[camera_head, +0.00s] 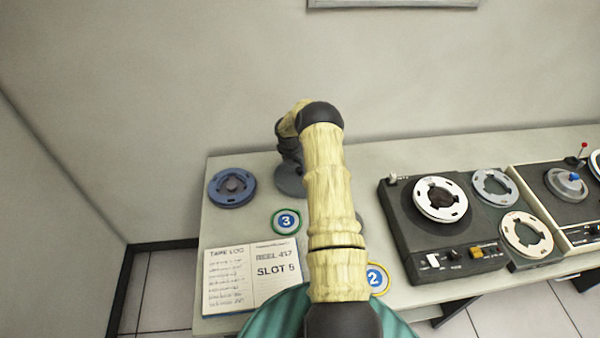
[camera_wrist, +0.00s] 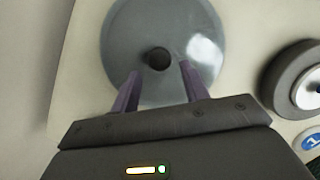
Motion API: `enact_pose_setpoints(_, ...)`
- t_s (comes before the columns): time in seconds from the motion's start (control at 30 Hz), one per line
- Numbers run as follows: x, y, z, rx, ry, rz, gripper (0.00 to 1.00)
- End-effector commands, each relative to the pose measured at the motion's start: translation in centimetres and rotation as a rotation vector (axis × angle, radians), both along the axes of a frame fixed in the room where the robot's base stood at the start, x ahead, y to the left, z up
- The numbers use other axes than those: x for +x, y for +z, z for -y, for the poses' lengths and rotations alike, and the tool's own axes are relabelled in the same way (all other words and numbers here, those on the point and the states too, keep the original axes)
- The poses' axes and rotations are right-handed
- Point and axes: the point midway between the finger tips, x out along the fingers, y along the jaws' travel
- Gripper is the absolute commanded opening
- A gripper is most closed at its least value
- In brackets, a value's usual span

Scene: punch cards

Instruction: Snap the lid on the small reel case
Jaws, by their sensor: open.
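A grey, glossy round lid (camera_wrist: 125,35) with a dark knob (camera_wrist: 158,58) lies under my gripper (camera_wrist: 159,70) in the wrist view. The two purple fingers are open, with their tips just short of the knob, one toward each side of it; nothing is held. I cannot tell their height above the lid. In the head view the lid (camera_head: 289,184) shows partly beneath my arm. A round dark-rimmed object with a white centre (camera_wrist: 275,76), perhaps the small reel case, is cut off at the right of the wrist view. My arm mostly hides that area in the head view.
A blue reel (camera_head: 232,188) lies left of the lid. Discs numbered 3 (camera_head: 286,221), 2 (camera_head: 377,279) and 1 (camera_wrist: 311,142) lie on the table. An open log book (camera_head: 252,275) is at front left. A tape deck (camera_head: 425,235) with reels stands right.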

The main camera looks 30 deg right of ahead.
Motion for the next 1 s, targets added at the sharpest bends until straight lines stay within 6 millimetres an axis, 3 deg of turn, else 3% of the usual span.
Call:
enact_pose_setpoints(0.03, 0.0, -1.0, 0.2, -0.001, -0.001, 0.001, 0.45)
enact_pose_setpoints(0.33, 0.3, -3.5, 0.8, 0.000, -0.002, 0.001, 0.45)
enact_pose_setpoints(0.77, 0.3, -3.9, 1.0, 0.000, 0.000, 0.000, 0.45)
enact_pose_setpoints(0.93, 0.3, -3.9, 0.9, 0.000, 0.000, 0.000, 0.16)
enact_pose_setpoints(1.0, 0.3, -3.9, 0.9, 0.000, 0.000, 0.000, 0.12)
